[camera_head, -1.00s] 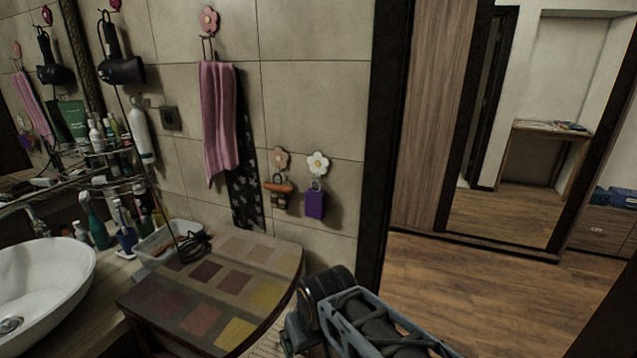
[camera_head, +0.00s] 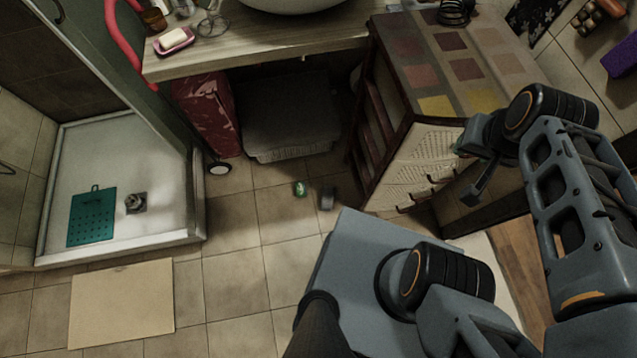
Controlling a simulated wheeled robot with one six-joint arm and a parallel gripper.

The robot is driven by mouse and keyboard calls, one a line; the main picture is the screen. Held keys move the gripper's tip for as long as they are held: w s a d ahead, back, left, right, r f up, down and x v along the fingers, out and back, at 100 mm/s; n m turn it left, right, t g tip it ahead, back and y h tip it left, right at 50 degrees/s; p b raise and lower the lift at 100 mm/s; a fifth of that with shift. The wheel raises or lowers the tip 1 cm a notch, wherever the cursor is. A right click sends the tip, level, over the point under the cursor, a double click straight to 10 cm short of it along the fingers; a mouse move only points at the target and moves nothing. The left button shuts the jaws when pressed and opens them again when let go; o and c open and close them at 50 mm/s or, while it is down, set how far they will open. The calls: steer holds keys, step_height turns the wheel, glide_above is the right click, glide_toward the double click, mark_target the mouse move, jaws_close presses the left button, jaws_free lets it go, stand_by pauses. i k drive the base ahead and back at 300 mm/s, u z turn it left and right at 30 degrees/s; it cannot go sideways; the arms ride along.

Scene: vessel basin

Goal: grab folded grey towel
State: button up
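I cannot make out a folded grey towel with certainty. A dark grey, flat-topped item (camera_head: 288,112) with a pale, fringe-like lower edge sits in shadow under the counter; I cannot tell if it is cloth or a basket. A small grey object (camera_head: 327,198) lies on the tiles in front of it, too small to identify. My gripper (camera_head: 474,172) is at the right, in front of the drawer cabinet, apart from both. Its fingers are small and partly hidden by my arm, and no held object shows.
A wooden counter (camera_head: 270,48) runs above the grey item. A red wheeled case (camera_head: 208,112) stands at its left, the drawer cabinet (camera_head: 425,160) at its right. A small green object (camera_head: 300,188) lies on the floor. A shower tray (camera_head: 150,160) and beige mat (camera_head: 122,303) are left.

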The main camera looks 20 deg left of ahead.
mark_target(328, 194)
steer(key=u, duration=0.8)
steer(key=k, duration=0.3)
steer(key=u, duration=2.3)
steer(key=i, duration=1.75)
steer(key=z, duration=3.9)
